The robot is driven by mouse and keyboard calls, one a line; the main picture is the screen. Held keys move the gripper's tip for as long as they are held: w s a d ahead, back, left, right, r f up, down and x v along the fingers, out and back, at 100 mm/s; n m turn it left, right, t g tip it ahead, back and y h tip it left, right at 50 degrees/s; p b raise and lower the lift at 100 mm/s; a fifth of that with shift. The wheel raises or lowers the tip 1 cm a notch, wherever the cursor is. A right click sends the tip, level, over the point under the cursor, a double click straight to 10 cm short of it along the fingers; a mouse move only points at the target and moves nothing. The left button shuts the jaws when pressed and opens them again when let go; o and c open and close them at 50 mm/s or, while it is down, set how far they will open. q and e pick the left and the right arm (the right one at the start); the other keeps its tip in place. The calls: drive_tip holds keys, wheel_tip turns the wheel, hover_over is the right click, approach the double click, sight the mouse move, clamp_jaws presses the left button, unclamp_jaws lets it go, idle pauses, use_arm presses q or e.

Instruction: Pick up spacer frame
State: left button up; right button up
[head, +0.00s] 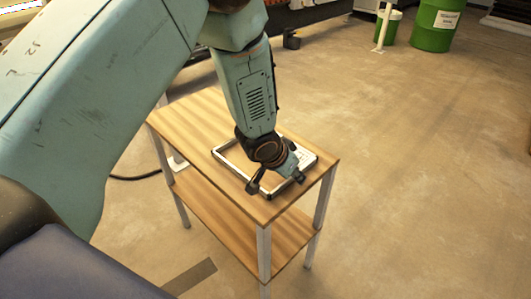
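The spacer frame (305,155) is a thin rectangular frame with a dark and light rim. It lies flat on the top of a small wooden table (190,115). My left gripper (276,183) points down over the near side of the frame. Its two dark fingertips are spread apart close to the rim. Whether they touch the rim cannot be told. The gripper and wrist hide part of the frame's near and right sides. My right gripper is out of view.
The table has a lower wooden shelf (215,205) and pale metal legs. Open concrete floor (420,180) lies to the right. Green drums (436,25) and a white post (383,28) stand at the back. A dark cable (135,178) lies on the floor left of the table.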

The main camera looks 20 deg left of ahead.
use_arm(q)
drive_tip(key=shift+w+a+f, duration=0.15)
drive_tip(key=shift+a+f, duration=0.1)
drive_tip(key=shift+a, duration=0.15)
drive_tip(key=shift+d+r, duration=0.1)
drive_tip(key=shift+d, duration=0.35)
drive_tip(key=shift+c, duration=1.1)
drive_tip(key=shift+a, duration=0.3)
clamp_jaws()
drive_tip(key=shift+d, duration=0.15)
